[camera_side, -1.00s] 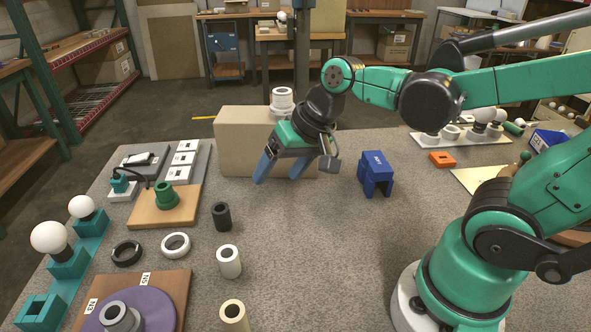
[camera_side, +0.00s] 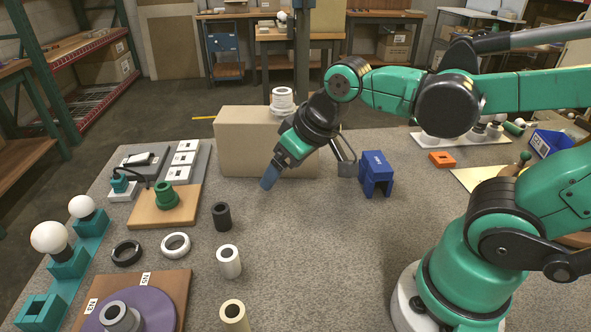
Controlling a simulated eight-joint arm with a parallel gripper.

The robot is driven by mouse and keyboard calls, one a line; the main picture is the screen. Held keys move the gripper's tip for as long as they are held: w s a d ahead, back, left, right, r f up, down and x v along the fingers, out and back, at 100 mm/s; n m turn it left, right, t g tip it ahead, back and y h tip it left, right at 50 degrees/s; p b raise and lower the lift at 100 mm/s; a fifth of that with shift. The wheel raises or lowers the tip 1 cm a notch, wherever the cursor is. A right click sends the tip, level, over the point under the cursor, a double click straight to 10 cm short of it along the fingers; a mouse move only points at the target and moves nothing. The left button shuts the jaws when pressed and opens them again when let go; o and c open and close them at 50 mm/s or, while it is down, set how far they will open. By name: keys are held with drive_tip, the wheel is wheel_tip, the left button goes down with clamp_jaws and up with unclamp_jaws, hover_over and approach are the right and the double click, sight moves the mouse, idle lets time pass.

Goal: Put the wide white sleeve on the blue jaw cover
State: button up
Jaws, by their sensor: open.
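A white sleeve (camera_side: 229,262), a short upright tube with a dark bore, stands on the grey table at front centre. The blue jaw cover (camera_side: 376,174), a blue block with legs and a small label on top, stands on the table right of centre. My gripper (camera_side: 269,180) is open and empty, its blue fingers angled down to the left above the table in front of the beige box. It is up and left of the jaw cover, and well behind the sleeve. The fingers overlap edge-on, so the gap between them is hidden.
A dark sleeve (camera_side: 222,216) and a cream sleeve (camera_side: 234,316) stand near the white one. A white ring (camera_side: 176,245) and a black ring (camera_side: 127,253) lie left. The beige box (camera_side: 232,140) bears a white stacked part (camera_side: 283,100). Table between sleeves and jaw cover is clear.

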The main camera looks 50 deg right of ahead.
sight(227, 253)
drive_tip(key=w+a+f+g, duration=0.1)
drive_tip(key=a+f+g, duration=0.1)
drive_tip(key=a, duration=0.1)
drive_tip(key=w+a+f+n+g, duration=0.1)
drive_tip(key=a+f+g, duration=0.1)
drive_tip(key=a+f, duration=0.1)
drive_tip(key=w+a+f+g, duration=0.1)
drive_tip(key=a+f+g, duration=0.1)
drive_tip(key=a, duration=0.3)
drive_tip(key=shift+f, duration=3.2)
clamp_jaws()
